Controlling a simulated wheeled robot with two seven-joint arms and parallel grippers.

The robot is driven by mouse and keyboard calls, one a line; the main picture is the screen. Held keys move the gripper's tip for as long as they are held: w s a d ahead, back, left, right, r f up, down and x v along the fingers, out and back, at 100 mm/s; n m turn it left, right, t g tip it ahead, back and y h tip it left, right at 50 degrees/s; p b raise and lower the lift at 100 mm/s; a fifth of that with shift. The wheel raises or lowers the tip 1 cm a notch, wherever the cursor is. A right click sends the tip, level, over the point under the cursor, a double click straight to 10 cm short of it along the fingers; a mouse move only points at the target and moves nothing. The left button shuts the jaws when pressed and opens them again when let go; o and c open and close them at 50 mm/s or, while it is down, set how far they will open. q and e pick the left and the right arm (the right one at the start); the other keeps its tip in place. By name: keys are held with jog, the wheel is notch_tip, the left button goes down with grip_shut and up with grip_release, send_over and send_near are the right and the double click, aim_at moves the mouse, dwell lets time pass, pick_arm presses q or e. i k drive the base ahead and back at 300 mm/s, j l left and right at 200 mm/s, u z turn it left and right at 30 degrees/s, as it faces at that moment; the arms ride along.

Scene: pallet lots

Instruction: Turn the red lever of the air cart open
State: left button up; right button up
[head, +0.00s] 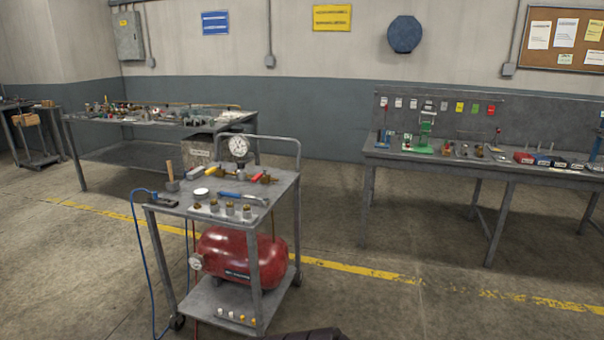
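The air cart (270,203) stands in the middle of the head view, a grey wheeled cart with a red air tank (240,262) on its lower part. The small red lever (258,177) is on the cart's top, toward its back right, beside a brass-coloured fitting (268,179). I cannot tell its exact angle at this size. A yellow lever (207,172) lies to its left, and a round white gauge (239,147) stands between and behind them.
A hammer, blue-handled tool (236,195) and several small fittings (230,209) crowd the cart top. A blue hose (141,250) hangs at its left. A cluttered bench (120,155) stands behind left, another bench (440,162) at right. Floor right of the cart is clear.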

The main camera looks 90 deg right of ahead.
aim_at(258, 176)
jog(key=z, duration=2.35)
jog(key=i+z, duration=0.1)
jog(key=i, duration=0.05)
